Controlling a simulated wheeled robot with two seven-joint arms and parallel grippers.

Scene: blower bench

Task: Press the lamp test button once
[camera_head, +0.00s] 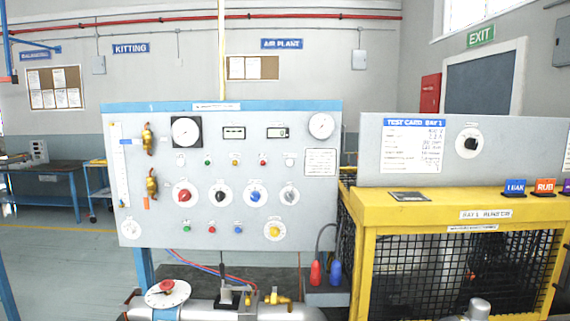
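The upright grey control panel (150,225) with a blue top edge stands left of centre. Its lower row holds small round buttons: a green one (187,227), a red one (212,230) and a blue one (238,230). An upper row holds small lamp-like parts: green (207,163), amber (235,163) and red (263,163), with a pale one at each end. The labels are too small to read, so I cannot tell which is the lamp test button. Neither of my grippers is in view.
A pipe with a red-centred handwheel (167,289) runs below. A yellow caged machine (400,209) stands right. Red and blue plugs (316,273) stand between.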

